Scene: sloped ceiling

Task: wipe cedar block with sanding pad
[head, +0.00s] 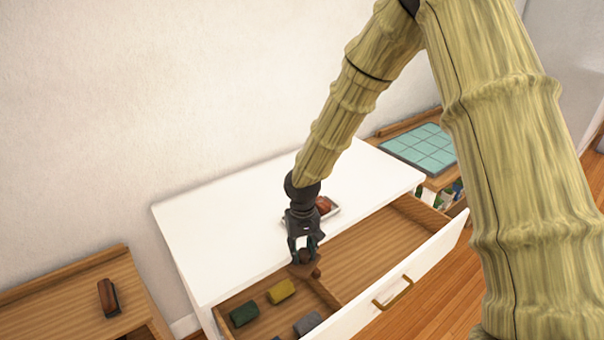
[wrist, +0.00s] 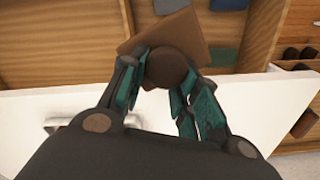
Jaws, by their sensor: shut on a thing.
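My gripper (head: 305,250) is shut on a brown piece with a round knob and a flat square plate, which looks like the sanding pad (head: 302,270). In the wrist view the fingers (wrist: 172,88) close around the knob, and the plate (wrist: 190,35) sticks out beyond them. The pad is held above the front edge of the white cabinet top, by the open drawer. A reddish-brown block, probably the cedar block (head: 323,205), lies in a small white tray (head: 334,213) on the cabinet, behind my gripper and partly hidden by it.
The open drawer (head: 385,232) holds a green block (head: 244,313), a yellow block (head: 281,291) and a grey block (head: 307,323). A dark brown item (head: 108,298) stands on a wooden unit at left. A teal tiled board (head: 425,148) lies at right. The white top (head: 215,225) is mostly clear.

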